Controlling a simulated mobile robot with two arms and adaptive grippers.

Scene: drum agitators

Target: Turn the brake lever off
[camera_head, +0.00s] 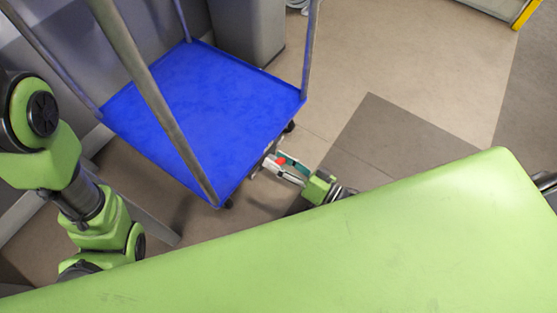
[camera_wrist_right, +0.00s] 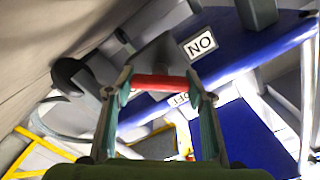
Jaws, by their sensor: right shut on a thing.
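The red brake lever (camera_wrist_right: 160,82) lies between the fingertips of my right gripper (camera_wrist_right: 158,86) in the right wrist view, and the gripper is shut on it. A white "ON" label (camera_wrist_right: 200,44) sits just above and right of the lever. An "OFF" label (camera_wrist_right: 178,99) shows just below it, partly hidden by the right finger. In the head view, my right gripper (camera_head: 288,168) reaches the near right edge of the blue cart (camera_head: 205,95), where a bit of red shows at its fingers. My left arm shows at the left, but its gripper is out of view.
The blue cart has grey upright poles (camera_head: 150,90) and dark casters (camera_head: 290,126). A grey bin (camera_head: 247,32) stands behind it. The floor (camera_head: 420,60) to the right of the cart is clear. A yellow-edged thing (camera_head: 524,14) is at the top right.

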